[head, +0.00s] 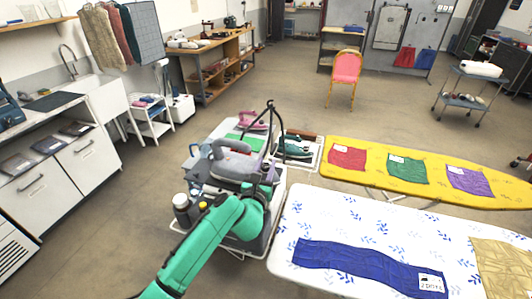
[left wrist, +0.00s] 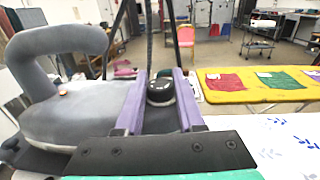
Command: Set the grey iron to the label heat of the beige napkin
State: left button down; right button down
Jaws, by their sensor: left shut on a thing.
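The grey iron (head: 232,166) rests on a stand to the left of the white ironing board. Its big grey handle and body fill the left of the left wrist view (left wrist: 60,95). My left gripper (left wrist: 160,88) has its two purple fingers shut on the iron's black dial (left wrist: 161,92), one on each side. The dial's marks are too small to read. The beige napkin (head: 503,263) lies on the white board at the right edge of the head view, partly cut off, and no label shows on it. My right gripper is not in view.
A dark blue cloth (head: 365,268) with a white label lies on the white board (head: 305,215). A yellow board (head: 330,150) holds red, green and purple cloths. Pink (head: 252,121) and green (head: 296,149) irons stand behind. Bottles (head: 183,210) stand close beside my left arm.

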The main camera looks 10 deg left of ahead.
pick_arm(q)
jog(key=m+h, duration=0.1)
jog(key=h+p, duration=0.1)
jog(key=h, duration=0.1)
jog(key=shift+a+r+m, duration=0.15)
jog(key=shift+r+m, duration=0.1)
jog(key=shift+m, duration=0.15)
jog(key=shift+f+m+g+h+p, duration=0.15)
jog(key=shift+m+g+h+p, duration=0.2)
jog(key=shift+m+h, duration=0.5)
jog(key=shift+f+m+g+h, duration=0.1)
jog(key=shift+m+g+h, duration=0.4)
jog(key=shift+h, duration=0.85)
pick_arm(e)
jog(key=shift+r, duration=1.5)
pick_arm(q)
jog(key=shift+m+h, duration=0.3)
jog(key=shift+m, duration=0.05)
jog(key=c, duration=0.5)
grip_release()
